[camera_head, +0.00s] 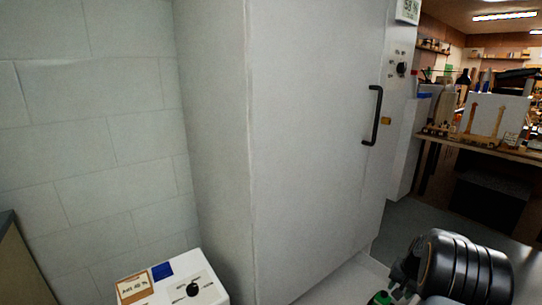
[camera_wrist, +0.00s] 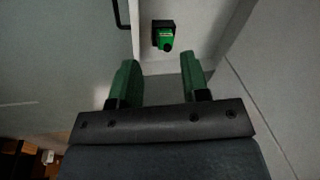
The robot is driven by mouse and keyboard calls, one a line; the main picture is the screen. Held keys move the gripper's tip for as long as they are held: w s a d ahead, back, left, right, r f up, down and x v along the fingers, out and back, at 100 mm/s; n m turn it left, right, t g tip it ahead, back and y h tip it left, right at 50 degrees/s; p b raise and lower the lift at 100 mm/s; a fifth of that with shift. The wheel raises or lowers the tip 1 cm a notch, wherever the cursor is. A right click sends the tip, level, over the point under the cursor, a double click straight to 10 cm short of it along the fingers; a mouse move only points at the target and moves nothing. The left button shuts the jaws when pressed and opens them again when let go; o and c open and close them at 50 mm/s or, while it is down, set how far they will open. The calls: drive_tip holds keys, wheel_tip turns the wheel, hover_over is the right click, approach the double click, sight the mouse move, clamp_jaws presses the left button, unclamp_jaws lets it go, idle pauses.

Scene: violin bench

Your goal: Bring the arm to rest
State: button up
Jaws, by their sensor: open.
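My gripper (camera_wrist: 158,68) shows in the wrist view with its two green fingers spread apart. Nothing is between the fingers. Past the fingertips, a small green object (camera_wrist: 166,42) with a black surround is on a pale surface. I cannot tell what it is. In the head view, the dark round links of my arm are at the lower right. The fingers are mostly out of that view, with only a bit of green at its bottom edge.
A tall white cabinet (camera_head: 310,140) stands ahead, with a black handle (camera_head: 375,115) and a dial (camera_head: 402,69). Its door looks shut. A white box with a knob (camera_head: 192,290) is at the lower left. A workbench (camera_head: 480,148) with violin parts is at the back right.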

drive_tip(key=s+a+r+n+p, duration=0.25)
drive_tip(key=a+r+p, duration=0.6)
drive_tip(key=r, duration=0.65)
drive_tip(key=s+a+r+n+p, duration=0.25)
drive_tip(key=a+r+p, duration=0.35)
drive_tip(key=a+r, duration=0.65)
drive_tip(key=s+a+r+n+t+p, duration=0.1)
drive_tip(key=s+a+r+n+p, duration=0.1)
drive_tip(key=s+a+r+p, duration=0.2)
drive_tip(key=s+a+r+n+p, duration=0.2)
drive_tip(key=s+a+r+p, duration=0.2)
drive_tip(key=r, duration=0.6)
drive_tip(key=s+p, duration=0.2)
drive_tip(key=s, duration=0.1)
drive_tip(key=shift+a+r+t+h+p, duration=0.15)
drive_tip(key=shift+r+t+h+p, duration=0.15)
drive_tip(key=shift+t, duration=0.1)
drive_tip(key=shift+s+f, duration=0.1)
